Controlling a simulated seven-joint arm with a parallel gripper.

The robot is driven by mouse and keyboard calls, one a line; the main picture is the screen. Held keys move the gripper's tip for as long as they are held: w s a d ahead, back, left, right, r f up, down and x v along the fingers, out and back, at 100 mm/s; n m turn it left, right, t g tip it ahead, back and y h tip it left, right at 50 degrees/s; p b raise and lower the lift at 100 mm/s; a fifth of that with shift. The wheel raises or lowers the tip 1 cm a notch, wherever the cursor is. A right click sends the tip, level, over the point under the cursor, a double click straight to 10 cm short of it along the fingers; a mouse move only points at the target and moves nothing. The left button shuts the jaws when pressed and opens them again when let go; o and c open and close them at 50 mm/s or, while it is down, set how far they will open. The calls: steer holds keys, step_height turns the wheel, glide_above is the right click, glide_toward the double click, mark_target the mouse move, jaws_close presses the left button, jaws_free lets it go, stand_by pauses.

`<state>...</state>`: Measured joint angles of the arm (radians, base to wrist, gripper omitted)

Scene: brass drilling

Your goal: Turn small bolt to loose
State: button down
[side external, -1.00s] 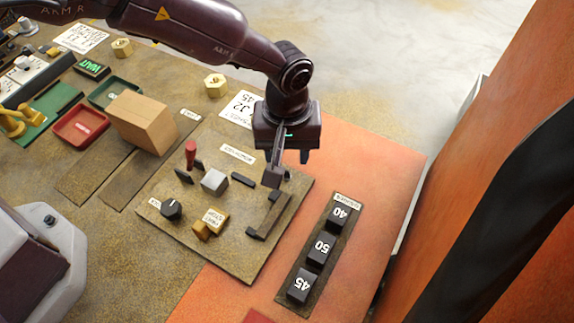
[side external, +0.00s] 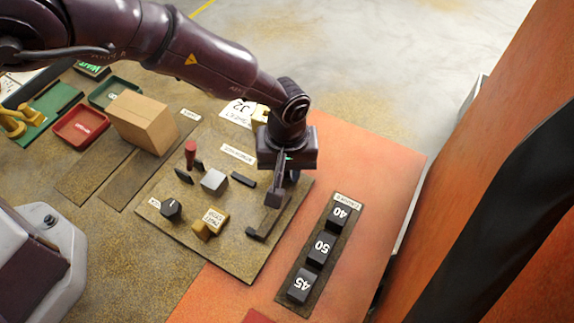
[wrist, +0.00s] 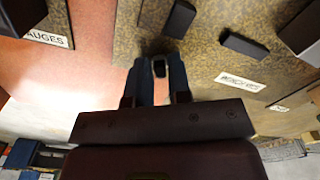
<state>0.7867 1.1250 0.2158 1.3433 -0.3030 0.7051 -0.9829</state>
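No part is clearly marked as the small bolt. My gripper (side external: 275,197) hangs over the right part of the brown board (side external: 200,255), pointing down, with a dark block shape at its tip. A dark L-shaped bar (side external: 259,234) lies just beneath and beside it; contact is unclear. In the wrist view my gripper (wrist: 159,70) shows two bluish fingers with a small dark piece between their ends. Whether that piece is gripped is unclear. A black round knob (side external: 172,209) with a white mark sits at the board's left. A brass hexagonal part (side external: 260,113) stands behind my wrist, partly hidden.
The board also carries a red-topped peg (side external: 190,150), a grey block (side external: 214,182), a tan block (side external: 211,222) and a dark bar (side external: 243,179). A rack (side external: 296,270) with gauges 40, 50 and 45 lies to the right. A cardboard box (side external: 146,122) stands at left.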

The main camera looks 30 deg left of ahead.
steer(key=shift+n, duration=0.4)
steer(key=n, duration=0.4)
steer(key=shift+n, duration=0.3)
steer(key=n, duration=0.5)
steer(key=shift+n, duration=0.4)
steer(key=c, duration=1.1)
jaws_free()
steer(key=shift+o, duration=0.2)
steer(key=shift+r, duration=4.1)
